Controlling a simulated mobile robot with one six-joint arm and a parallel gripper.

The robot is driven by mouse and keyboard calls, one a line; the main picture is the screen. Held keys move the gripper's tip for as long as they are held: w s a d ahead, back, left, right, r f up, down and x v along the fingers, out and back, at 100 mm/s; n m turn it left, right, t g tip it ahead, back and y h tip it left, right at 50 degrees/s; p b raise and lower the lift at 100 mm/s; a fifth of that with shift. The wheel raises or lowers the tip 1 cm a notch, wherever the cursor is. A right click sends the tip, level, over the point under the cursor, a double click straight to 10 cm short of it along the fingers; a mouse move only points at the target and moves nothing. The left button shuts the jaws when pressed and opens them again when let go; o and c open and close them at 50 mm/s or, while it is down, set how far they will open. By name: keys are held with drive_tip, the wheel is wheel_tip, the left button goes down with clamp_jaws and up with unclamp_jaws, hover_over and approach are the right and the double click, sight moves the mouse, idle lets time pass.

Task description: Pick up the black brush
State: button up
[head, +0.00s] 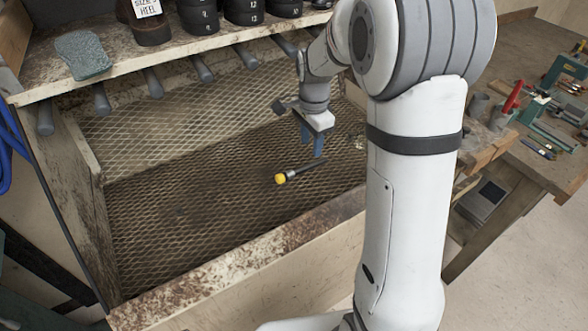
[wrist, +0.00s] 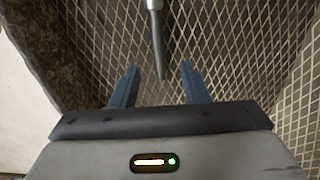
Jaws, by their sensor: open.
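A slim dark tool with a yellow end (head: 296,173) lies on the mesh floor of the bin in the head view. It may be the black brush, but I cannot make out bristles. My gripper (head: 311,149) hangs just above its dark end, with blue fingers pointing down. In the wrist view my gripper (wrist: 160,68) is open, with nothing held. A grey-black rod (wrist: 157,45) enters from the top edge there, its tip between the fingers. It looks like the tool's dark end, though I cannot be certain.
A stained shelf (head: 190,50) with several grey pegs (head: 153,82) below overhangs the bin's back. A worn front board (head: 240,250) edges the bin. A grey-green pad (head: 82,55) lies on the shelf. The mesh left of the tool is clear. A tool-covered bench (head: 540,160) stands right.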

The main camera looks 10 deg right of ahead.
sight(313, 164)
drive_tip(key=f, duration=0.4)
drive_tip(key=f+p, duration=0.1)
drive_tip(key=f, duration=0.2)
drive_tip(key=shift+s+d, duration=0.1)
drive_tip(key=shift+d, duration=0.3)
drive_tip(key=shift+r, duration=0.1)
drive_tip(key=shift+c, duration=0.4)
clamp_jaws()
